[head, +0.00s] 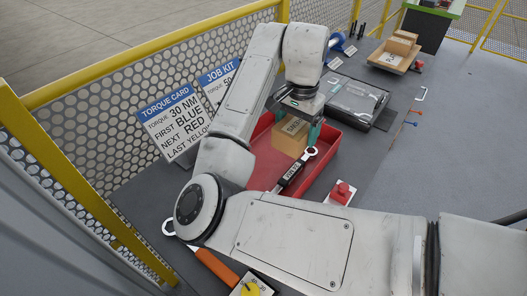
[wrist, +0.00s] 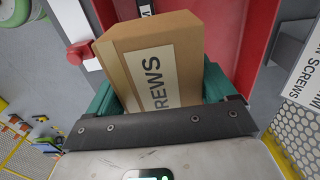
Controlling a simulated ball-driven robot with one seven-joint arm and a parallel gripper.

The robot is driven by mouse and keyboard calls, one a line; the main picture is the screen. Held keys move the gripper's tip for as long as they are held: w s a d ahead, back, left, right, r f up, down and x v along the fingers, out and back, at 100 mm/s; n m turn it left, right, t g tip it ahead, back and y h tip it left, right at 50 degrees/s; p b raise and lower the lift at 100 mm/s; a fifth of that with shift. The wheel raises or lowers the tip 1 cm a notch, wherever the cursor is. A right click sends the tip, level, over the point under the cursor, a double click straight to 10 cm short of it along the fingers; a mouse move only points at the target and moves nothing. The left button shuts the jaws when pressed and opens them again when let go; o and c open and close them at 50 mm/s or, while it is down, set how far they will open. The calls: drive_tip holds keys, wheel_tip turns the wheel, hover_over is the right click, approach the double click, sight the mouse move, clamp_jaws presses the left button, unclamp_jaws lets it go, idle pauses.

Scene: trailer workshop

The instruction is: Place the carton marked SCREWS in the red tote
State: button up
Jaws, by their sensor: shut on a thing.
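The carton marked SCREWS (wrist: 130,65) is a brown cardboard box with a pale label; "REWS" is readable in the wrist view. My gripper (head: 300,127) is shut on it, with a green finger on each side. In the head view the carton (head: 288,136) is over the red tote (head: 263,172), at its far part. The tote's red wall also shows behind the carton in the wrist view (wrist: 262,30). I cannot tell whether the carton touches the tote floor. My arm hides part of the tote's left side.
A dark torque wrench (head: 292,177) lies in or across the tote. A red button on a white base (head: 341,191) stands at its right. A black case (head: 357,99) lies behind. Torque and job cards (head: 174,122) stand at left by the yellow-railed mesh fence. A tray with boxes (head: 394,60) is farther back.

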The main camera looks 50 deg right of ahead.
hover_over(261, 158)
drive_tip(key=f, duration=0.7)
drive_tip(key=shift+s+b, duration=0.3)
drive_tip(key=shift+s, duration=0.05)
drive_tip(key=f, duration=0.1)
drive_tip(key=f+p, duration=0.1)
drive_tip(key=f, duration=0.1)
drive_tip(key=shift+w+f, duration=0.1)
drive_tip(key=shift+w, duration=0.3)
drive_tip(key=shift+f, duration=0.45)
drive_tip(key=shift+f, duration=0.2)
drive_tip(key=o, duration=1.2)
drive_tip(key=shift+o, duration=0.2)
drive_tip(key=shift+r, duration=0.1)
wheel_tip(261, 158, up, 12)
drive_tip(key=shift+b, duration=0.45)
drive_tip(key=shift+s, duration=0.1)
